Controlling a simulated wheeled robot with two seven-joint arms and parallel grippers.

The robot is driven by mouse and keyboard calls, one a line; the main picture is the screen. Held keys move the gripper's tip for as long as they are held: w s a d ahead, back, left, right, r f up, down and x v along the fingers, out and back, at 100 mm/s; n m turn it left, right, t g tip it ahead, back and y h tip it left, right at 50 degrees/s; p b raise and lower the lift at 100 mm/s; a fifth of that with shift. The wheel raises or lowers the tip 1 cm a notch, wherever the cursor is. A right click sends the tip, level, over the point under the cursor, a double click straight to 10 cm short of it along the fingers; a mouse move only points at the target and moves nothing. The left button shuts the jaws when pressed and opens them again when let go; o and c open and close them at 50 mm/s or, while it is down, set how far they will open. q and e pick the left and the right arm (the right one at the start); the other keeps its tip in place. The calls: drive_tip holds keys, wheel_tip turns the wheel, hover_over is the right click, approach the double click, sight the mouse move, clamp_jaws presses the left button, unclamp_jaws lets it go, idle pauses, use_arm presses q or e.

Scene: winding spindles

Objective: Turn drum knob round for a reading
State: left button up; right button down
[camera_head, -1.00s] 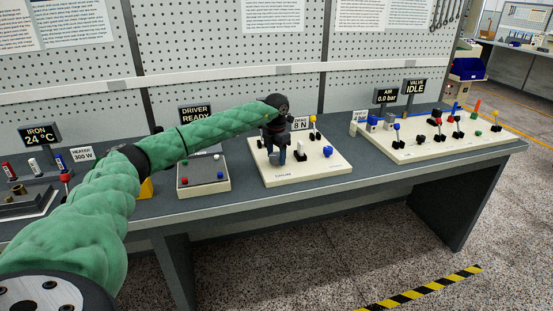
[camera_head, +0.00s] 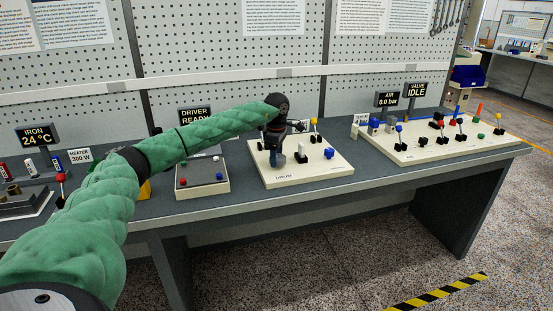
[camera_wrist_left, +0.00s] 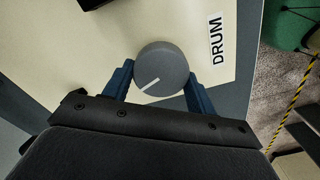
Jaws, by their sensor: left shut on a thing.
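The drum knob (camera_wrist_left: 163,66) is a round grey cap with a white pointer line, beside the DRUM label (camera_wrist_left: 217,39) in the left wrist view. The line points down and left there. My left gripper (camera_wrist_left: 160,80) has one blue finger on each side of the knob and is shut on it. In the head view my left gripper (camera_head: 277,160) reaches down to the left part of the cream drum board (camera_head: 310,174) and hides the knob. The display behind the gripper is hidden. My right gripper is not in view.
The drum board also carries a white-topped part (camera_head: 302,150), a blue knob (camera_head: 329,153) and a yellow-topped lever (camera_head: 314,123). The driver board (camera_head: 202,187) is to the left. The valve board (camera_head: 420,152) with several levers is to the right. Bare bench lies between boards.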

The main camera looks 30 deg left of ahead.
use_arm(q)
drive_tip(key=m, duration=0.2)
drive_tip(key=shift+w+a+r+m+b, duration=0.1)
drive_tip(key=shift+m+b, duration=0.2)
drive_tip(key=shift+m, duration=1.3)
drive_tip(key=shift+w+m+b, duration=0.1)
drive_tip(key=shift+m+b, duration=0.3)
drive_tip(key=shift+m, duration=1)
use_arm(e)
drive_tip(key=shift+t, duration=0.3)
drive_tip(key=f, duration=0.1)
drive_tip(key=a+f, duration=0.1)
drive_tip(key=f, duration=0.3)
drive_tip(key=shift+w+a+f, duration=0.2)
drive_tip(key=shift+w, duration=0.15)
use_arm(q)
drive_tip(key=shift+r, duration=0.1)
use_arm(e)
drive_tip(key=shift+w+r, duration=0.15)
use_arm(q)
drive_tip(key=o, duration=0.8)
drive_tip(key=shift+o, duration=1)
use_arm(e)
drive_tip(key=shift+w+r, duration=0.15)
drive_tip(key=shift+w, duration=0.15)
